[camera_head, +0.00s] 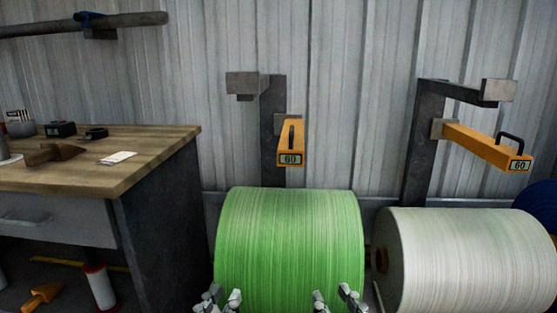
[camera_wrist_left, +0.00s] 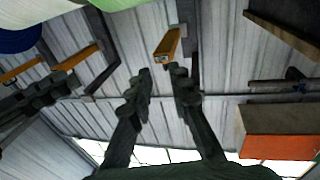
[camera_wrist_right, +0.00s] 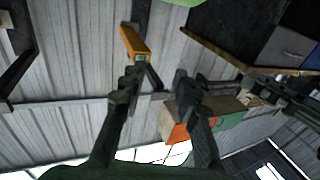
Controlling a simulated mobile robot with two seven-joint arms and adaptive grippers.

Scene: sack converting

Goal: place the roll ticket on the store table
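A small white paper slip (camera_head: 118,158), which looks like the roll ticket, lies flat near the front of a wooden-topped table (camera_head: 150,146) at the left of the head view. I cannot tell whether this is the store table. My left gripper (camera_head: 220,300) is at the bottom edge in front of the green roll, fingers apart and empty. My right gripper (camera_head: 336,302) is also there, further right, open and empty. The left wrist view shows the left fingers (camera_wrist_left: 162,76) spread, and the right wrist view shows the right fingers (camera_wrist_right: 157,78) spread. Neither gripper is near the slip.
A large green roll (camera_head: 288,240) and a white roll (camera_head: 465,255) stand ahead, below wall brackets with orange arms (camera_head: 291,140) (camera_head: 485,146). A brown tool (camera_head: 56,152) and small dark items (camera_head: 60,129) share the tabletop. An orange object (camera_head: 42,297) lies low at left.

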